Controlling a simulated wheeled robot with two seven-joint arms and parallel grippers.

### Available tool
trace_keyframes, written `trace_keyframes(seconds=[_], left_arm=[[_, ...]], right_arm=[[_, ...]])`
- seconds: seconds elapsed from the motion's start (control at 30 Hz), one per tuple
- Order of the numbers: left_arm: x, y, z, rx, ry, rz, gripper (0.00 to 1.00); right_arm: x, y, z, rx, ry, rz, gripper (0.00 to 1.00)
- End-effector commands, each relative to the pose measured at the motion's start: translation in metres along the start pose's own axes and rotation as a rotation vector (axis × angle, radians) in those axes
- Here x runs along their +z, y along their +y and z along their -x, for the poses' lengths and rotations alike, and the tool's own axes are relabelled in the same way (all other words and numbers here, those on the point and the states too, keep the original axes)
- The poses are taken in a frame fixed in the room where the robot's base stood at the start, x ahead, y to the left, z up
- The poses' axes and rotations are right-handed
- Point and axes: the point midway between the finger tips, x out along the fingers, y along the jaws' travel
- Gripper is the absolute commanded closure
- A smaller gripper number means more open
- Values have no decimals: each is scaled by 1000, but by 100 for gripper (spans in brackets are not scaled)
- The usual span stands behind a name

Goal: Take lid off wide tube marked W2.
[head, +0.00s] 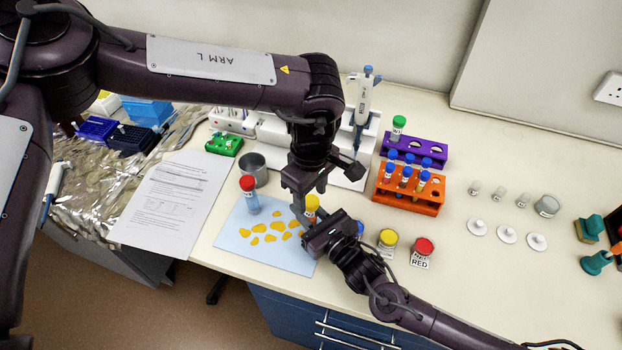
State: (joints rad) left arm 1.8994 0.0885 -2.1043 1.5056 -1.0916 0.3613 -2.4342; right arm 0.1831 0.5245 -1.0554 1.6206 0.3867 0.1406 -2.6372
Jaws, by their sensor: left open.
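A tube with a yellow lid (312,203) is at the right part of the blue mat (232,246), mostly hidden by my grippers. A tube with a red lid (248,184) stands upright on the mat. A tube with a green lid (398,122) stands in the purple rack (432,152). Markings on these tubes are too small to read, so I cannot tell which is W2. My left gripper (302,210) is open and points down beside the yellow-lidded tube. My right gripper (306,226) is low by the same tube; its fingertips are unclear.
Yellow patches lie on the mat. A metal cup (253,168) stands behind it. An orange rack (408,195) holds several blue-capped tubes. Jars with yellow (388,238) and red (424,245) tops stand right of my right gripper. A pipette (364,100) stands behind.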

Motion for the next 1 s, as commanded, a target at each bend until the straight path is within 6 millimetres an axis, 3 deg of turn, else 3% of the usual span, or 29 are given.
trace_keyframes(seconds=[0.4, 0.73, 0.87, 1.0], left_arm=[[0, 0, -9, 1, 1, 1, 53], [0, 0, -9, 1, 1, 1, 96], [0, 0, -9, 1, 0, 15, 98], [0, 0, -9, 1, -4, 187, 98]], right_arm=[[0, 0, 0, 0, 0, 0, 100], [0, 0, 0, 0, 0, 0, 100], [0, 0, 0, 0, 0, 0, 100], [0, 0, 0, 0, 0, 0, 100]])
